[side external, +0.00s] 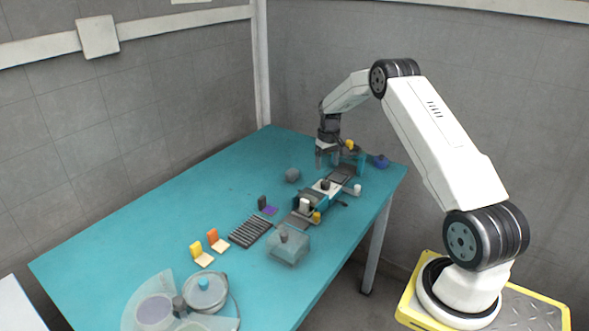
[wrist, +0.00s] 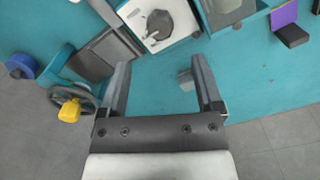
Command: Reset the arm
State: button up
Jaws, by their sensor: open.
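My gripper (side external: 328,157) hangs over the far part of the teal table (side external: 150,231), fingers pointing down. In the wrist view my gripper (wrist: 163,85) shows two dark fingers spread apart, with nothing between them but the table and a small grey block (wrist: 186,80) lying below. It is open and empty. The wrist view shows a white plate with a round dark knob (wrist: 158,22) near the top.
A blue round part (side external: 379,161) and a yellow knob (wrist: 69,111) on a dark wheel sit near the table's far edge. A clear box (side external: 288,246), ridged dark rack (side external: 251,232), yellow and orange blocks and a lidded pot (side external: 205,293) stand nearer. The left side is clear.

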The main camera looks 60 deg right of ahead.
jog(key=s+a+r+n+t, duration=0.1)
jog(key=a+r, duration=0.3)
jog(key=a, duration=0.6)
jog(key=a+r+n, duration=0.2)
jog(key=a+r, duration=0.1)
jog(key=a, duration=0.7)
jog(key=s+a+r+n+t, duration=0.1)
jog(key=s+a+n, duration=0.1)
jog(key=s+a, duration=1.4)
jog(key=shift+s+a+r+t, duration=0.2)
jog(key=shift+r+t, duration=0.1)
jog(key=shift+r, duration=0.1)
jog(key=shift+w, duration=0.1)
jog(key=shift+c, duration=0.2)
